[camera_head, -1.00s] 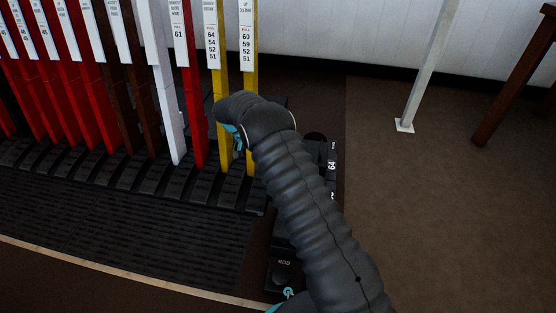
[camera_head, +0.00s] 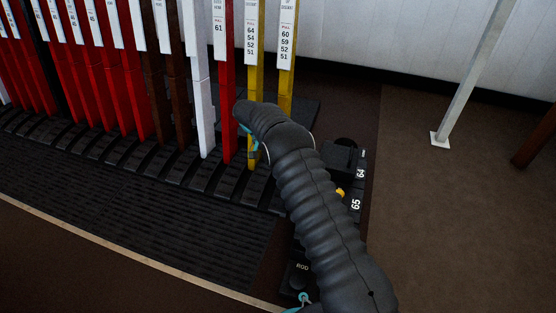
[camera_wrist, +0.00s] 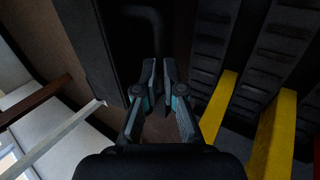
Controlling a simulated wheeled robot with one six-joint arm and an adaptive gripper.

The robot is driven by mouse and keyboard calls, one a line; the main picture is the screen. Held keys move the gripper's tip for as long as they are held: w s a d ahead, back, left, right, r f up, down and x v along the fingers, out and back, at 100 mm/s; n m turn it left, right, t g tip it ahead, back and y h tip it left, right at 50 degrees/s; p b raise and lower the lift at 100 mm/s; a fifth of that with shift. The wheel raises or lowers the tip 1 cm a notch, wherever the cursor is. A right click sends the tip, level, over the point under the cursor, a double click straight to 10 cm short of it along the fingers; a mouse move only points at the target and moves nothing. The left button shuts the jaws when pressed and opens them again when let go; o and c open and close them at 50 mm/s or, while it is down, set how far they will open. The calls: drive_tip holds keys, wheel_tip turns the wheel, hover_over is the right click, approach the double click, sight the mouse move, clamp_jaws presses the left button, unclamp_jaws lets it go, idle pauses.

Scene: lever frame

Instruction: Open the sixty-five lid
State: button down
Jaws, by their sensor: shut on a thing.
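The white number 65 (camera_head: 356,204) shows on a black block in the head view, just right of my arm, with a small yellow thing (camera_head: 340,191) beside it. My arm hides most of that block, so the lid's position cannot be told. In the wrist view my gripper (camera_wrist: 158,76) has its fingertips close together on a dark bent handle (camera_wrist: 150,18). The handle is dim, and I cannot tell for certain that it belongs to the sixty-five lid. In the head view my arm hides the fingertips.
A black part marked 64 (camera_head: 361,172) lies behind the 65. Yellow levers (camera_head: 253,90) and a red lever (camera_head: 225,100) stand close left of my arm. A part marked ROD (camera_head: 301,267) is in front. Brown floor (camera_head: 440,220) at right is open, with a pale post (camera_head: 470,75) beyond.

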drive_tip(key=shift+x, duration=0.8)
drive_tip(key=c, duration=1.5)
unclamp_jaws()
drive_tip(key=shift+d, duration=0.2)
drive_tip(key=shift+c, duration=0.2)
drive_tip(key=o, duration=0.3)
drive_tip(key=shift+d, duration=0.2)
drive_tip(key=shift+o, duration=0.2)
drive_tip(key=shift+r, duration=0.1)
drive_tip(key=v, duration=1.2)
drive_tip(key=shift+a, duration=0.45)
drive_tip(key=shift+w, duration=0.1)
